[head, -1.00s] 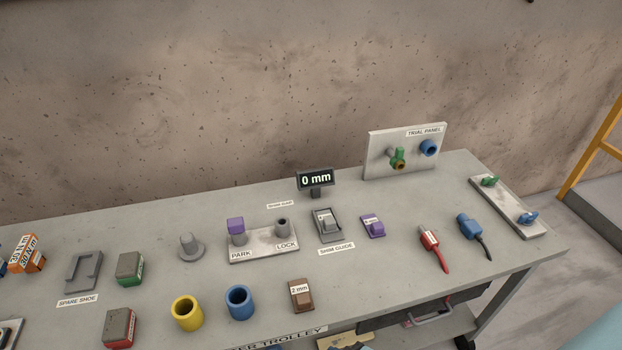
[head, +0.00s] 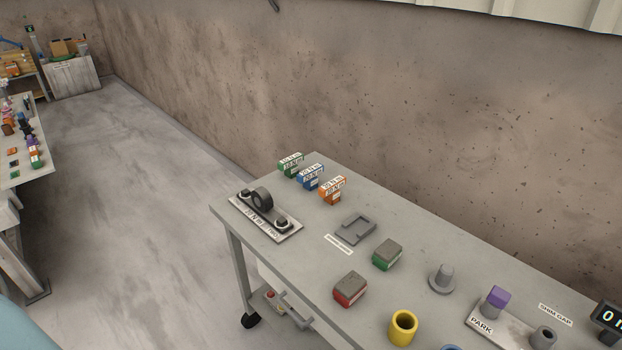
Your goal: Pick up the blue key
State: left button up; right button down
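No blue key shows in the head view now. A small blue key-like piece lay on a pale plate at the trolley's right end in the earlier frame, and that end is now out of view. A blue labelled block (head: 312,178) stands on the trolley's far left end, between a green block (head: 290,165) and an orange block (head: 332,190). Neither of my grippers is in view.
The grey trolley top (head: 300,245) holds a dark fixture (head: 262,212), a grey shoe (head: 355,230), green-sided (head: 387,255) and red-sided (head: 350,289) blocks, a yellow cup (head: 402,328) and a purple-topped post (head: 495,301). Open floor (head: 150,210) lies left, before another bench (head: 25,165).

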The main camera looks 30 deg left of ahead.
aim_at(309, 180)
jog(key=j+z, duration=0.3)
jog(key=j, duration=0.6)
jog(key=j+z, duration=0.25)
jog(key=j, duration=0.7)
